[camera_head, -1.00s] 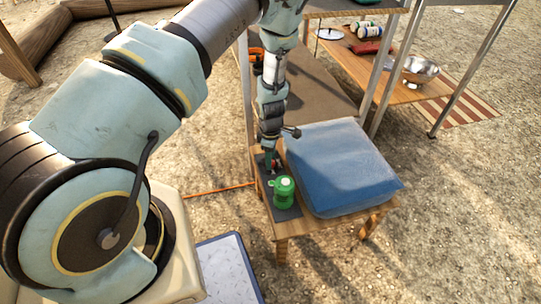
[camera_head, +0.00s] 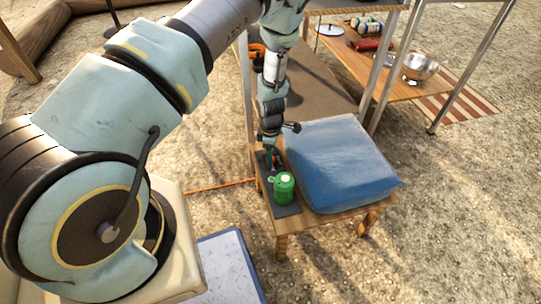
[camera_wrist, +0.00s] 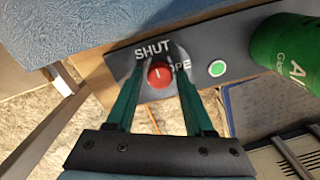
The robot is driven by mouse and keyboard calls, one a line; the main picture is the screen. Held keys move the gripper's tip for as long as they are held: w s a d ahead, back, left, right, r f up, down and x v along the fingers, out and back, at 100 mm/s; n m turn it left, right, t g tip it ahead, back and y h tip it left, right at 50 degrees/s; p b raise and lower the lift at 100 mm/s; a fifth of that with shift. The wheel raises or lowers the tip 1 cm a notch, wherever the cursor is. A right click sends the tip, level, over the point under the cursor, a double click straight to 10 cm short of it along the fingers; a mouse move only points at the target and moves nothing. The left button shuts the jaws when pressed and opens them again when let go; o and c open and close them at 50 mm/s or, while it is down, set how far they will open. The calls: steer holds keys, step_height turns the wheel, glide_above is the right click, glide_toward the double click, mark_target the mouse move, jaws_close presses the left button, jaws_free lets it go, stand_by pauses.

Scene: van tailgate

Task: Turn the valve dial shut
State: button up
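The red valve dial (camera_wrist: 160,75) sits on a dark panel (camera_wrist: 227,51) marked SHUT above it and OPEN, partly covered, to its right. A small pale mark shows near the dial's top, close to the SHUT side, but it is hard to read. My gripper (camera_wrist: 161,72) points down at the panel, its green fingers on either side of the dial. Whether the fingertips touch the dial is unclear. In the head view, my gripper (camera_head: 271,161) is over the far end of the panel (camera_head: 287,211), and the dial is mostly hidden.
A green canister (camera_head: 284,188) stands on the near part of the panel, close to my gripper. A blue cushion (camera_head: 340,165) fills the right of the wooden stand. A round green button (camera_wrist: 217,68) is right of the dial. A shelf with a metal bowl (camera_head: 420,67) stands behind.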

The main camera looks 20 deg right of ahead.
steer(key=shift+o, duration=1)
step_height(320, 180, up, 11)
steer(key=p, duration=0.1)
steer(key=shift+p, duration=0.4)
steer(key=w+a+r+m+h, duration=0.1)
steer(key=a+r+m, duration=0.2)
steer(key=a+r, duration=0.55)
steer(key=w+a+r+m, duration=0.2)
steer(key=a+r+m, duration=0.1)
steer(key=a+r, duration=0.6)
steer(key=s+a+r+m+t, duration=0.2)
steer(key=s+a+r+m, duration=0.5)
steer(key=a+r, duration=0.5)
step_height(320, 180, up, 19)
steer(key=a+p, duration=0.1)
steer(key=p, duration=1.9)
steer(key=shift+r+y+p, duration=0.15)
steer(key=shift+y+p, duration=0.2)
steer(key=shift+y, duration=0.05)
